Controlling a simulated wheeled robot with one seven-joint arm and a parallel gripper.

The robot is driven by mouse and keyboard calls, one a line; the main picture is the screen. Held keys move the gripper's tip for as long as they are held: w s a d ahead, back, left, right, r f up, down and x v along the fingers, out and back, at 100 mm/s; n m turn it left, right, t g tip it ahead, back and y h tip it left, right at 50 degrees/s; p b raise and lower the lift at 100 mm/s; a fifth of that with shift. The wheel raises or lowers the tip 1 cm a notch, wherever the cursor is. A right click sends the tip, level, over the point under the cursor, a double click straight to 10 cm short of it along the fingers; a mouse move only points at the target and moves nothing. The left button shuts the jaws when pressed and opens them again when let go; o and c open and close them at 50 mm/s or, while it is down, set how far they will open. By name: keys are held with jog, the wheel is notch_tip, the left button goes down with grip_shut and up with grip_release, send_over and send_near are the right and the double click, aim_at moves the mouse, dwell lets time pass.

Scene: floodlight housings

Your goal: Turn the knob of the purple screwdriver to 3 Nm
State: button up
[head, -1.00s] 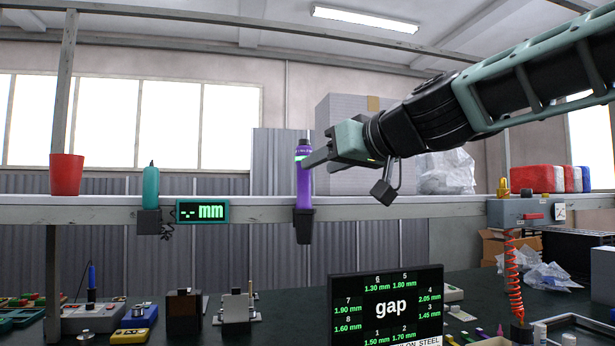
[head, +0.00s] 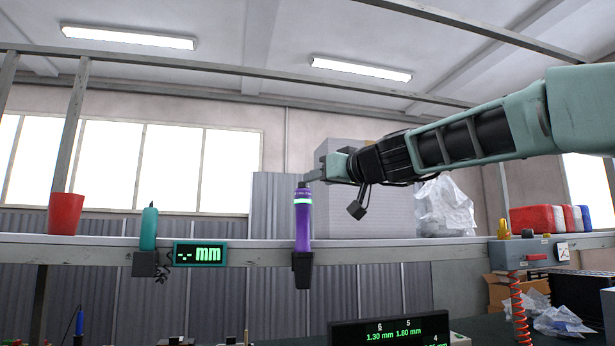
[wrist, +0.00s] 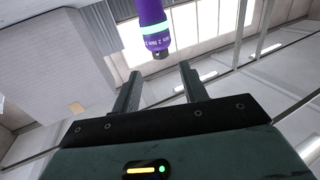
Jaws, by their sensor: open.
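The purple screwdriver (head: 303,222) stands upright in a black holder (head: 302,270) on the shelf edge, with a glowing green band near its top. In the wrist view the screwdriver (wrist: 152,14) points toward my open, empty fingers (wrist: 161,72). Its dark end lies just beyond the fingertips, apart from them. White lettering circles the purple part near that end; it seems to include "2 Nm", but is small and tilted.
A teal tool (head: 149,229) and a green "mm" display (head: 199,254) are on the shelf edge to the left, with a red cup (head: 65,213) beyond. A grey box with a red lever (head: 520,256) is at right.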

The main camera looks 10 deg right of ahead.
aim_at(307, 188)
jog(key=p+x, duration=0.2)
jog(key=x, duration=0.4)
grip_shut()
